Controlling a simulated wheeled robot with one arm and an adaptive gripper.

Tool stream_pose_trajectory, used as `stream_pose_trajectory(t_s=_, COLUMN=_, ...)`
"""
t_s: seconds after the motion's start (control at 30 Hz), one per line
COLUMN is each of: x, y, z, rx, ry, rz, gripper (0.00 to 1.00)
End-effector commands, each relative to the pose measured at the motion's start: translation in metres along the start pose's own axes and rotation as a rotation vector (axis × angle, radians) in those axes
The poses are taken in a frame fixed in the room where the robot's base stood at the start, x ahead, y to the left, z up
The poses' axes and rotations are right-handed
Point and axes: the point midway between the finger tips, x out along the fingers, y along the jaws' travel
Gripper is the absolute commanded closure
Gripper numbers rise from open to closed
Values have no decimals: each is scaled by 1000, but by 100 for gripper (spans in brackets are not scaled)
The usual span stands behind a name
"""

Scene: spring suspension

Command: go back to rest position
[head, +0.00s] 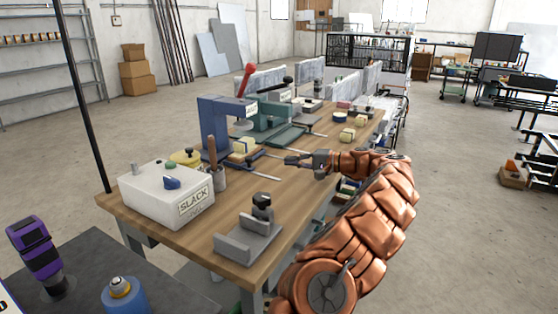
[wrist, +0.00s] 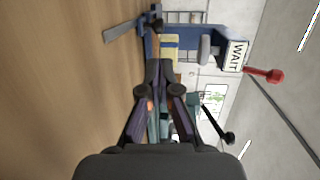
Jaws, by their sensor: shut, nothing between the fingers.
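My gripper (head: 290,160) is at the end of my copper-coloured arm, which reaches in from the right over the right edge of the wooden workbench (head: 135,209). The fingers point left and are shut, with nothing held between them. In the wrist view my gripper (wrist: 160,68) shows with its fingertips together, and the view is turned on its side. A blue press (head: 213,122) stands beyond the fingertips, and it also shows in the wrist view (wrist: 197,32) with a WAIT sign. The gripper appears apart from the press and other bench items.
A white SLACK box (head: 168,197), a grey block fixture (head: 245,240) and a cup of tools (head: 217,178) stand on the near bench. A red-knobbed lever (head: 248,69) rises beyond the press. A blue canister (head: 123,295) stands on the dark table. Open floor (head: 470,220) lies to the right.

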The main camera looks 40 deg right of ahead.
Motion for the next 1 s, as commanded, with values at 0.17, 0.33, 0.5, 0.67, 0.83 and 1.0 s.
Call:
stream_pose_trajectory(t_s=0.17, x=-17, y=0, z=-1, rx=-1, ry=2, rz=1, gripper=100)
stream_pose_trajectory(t_s=0.33, x=-23, y=1, z=0, rx=1, ry=1, rz=1, gripper=100)
stream_pose_trajectory(t_s=0.5, x=-23, y=-1, z=0, rx=1, ry=1, rz=1, gripper=100)
stream_pose_trajectory(t_s=0.67, x=-26, y=-22, z=-1, rx=0, ry=1, rz=1, gripper=100)
stream_pose_trajectory(t_s=0.83, x=-31, y=-54, z=-1, rx=1, ry=2, rz=0, gripper=100)
stream_pose_trajectory(t_s=1.0, x=-33, y=-70, z=-1, rx=1, ry=2, rz=1, gripper=100)
